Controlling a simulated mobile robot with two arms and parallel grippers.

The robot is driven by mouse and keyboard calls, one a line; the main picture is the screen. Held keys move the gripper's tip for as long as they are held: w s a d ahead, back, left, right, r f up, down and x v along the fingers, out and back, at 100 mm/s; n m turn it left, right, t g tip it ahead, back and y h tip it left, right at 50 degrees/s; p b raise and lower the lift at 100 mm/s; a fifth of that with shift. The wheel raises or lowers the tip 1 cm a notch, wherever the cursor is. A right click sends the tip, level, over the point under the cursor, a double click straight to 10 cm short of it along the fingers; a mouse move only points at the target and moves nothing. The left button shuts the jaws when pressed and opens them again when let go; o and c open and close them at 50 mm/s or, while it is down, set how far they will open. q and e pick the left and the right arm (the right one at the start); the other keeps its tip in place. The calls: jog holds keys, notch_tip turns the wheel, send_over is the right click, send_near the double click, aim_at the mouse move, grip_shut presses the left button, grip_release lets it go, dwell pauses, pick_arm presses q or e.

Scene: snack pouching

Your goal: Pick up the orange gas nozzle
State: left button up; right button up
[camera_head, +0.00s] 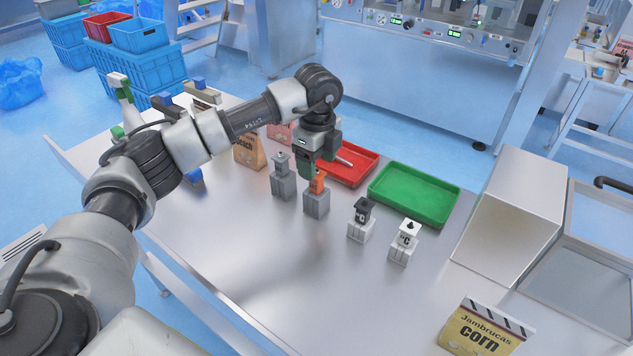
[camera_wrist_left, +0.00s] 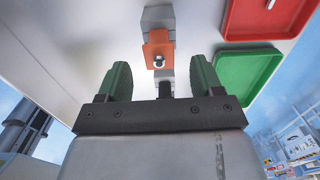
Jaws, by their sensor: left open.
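The orange gas nozzle (camera_head: 317,183) stands upright on a grey block (camera_head: 317,202) in the middle of the table. In the left wrist view the orange nozzle (camera_wrist_left: 158,50) shows ahead of the fingers, centred between them. My left gripper (camera_head: 308,166) points down just above and slightly behind the nozzle in the head view. In the left wrist view my left gripper (camera_wrist_left: 160,80) has its green fingers wide apart with nothing between them. A gap to the nozzle seems to remain, but its size is hard to tell. My right gripper is not in view.
A grey nozzle (camera_head: 282,163) stands close left on its block. A black nozzle (camera_head: 362,210) and a white nozzle (camera_head: 408,234) stand to the right. A red tray (camera_head: 366,161) and a green tray (camera_head: 440,182) lie behind. A corn pouch (camera_head: 482,333) is at front right.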

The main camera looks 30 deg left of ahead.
aim_at(317, 174)
pick_arm(q)
notch_tip(317, 174, down, 4)
jog(key=shift+a+r+p, duration=0.1)
jog(key=shift+r+p, duration=0.05)
jog(key=shift+p, duration=0.5)
jog(key=shift+f, duration=0.65)
jog(key=c, duration=1)
jog(key=shift+r+b, duration=0.95)
jog(key=shift+r, duration=4.15)
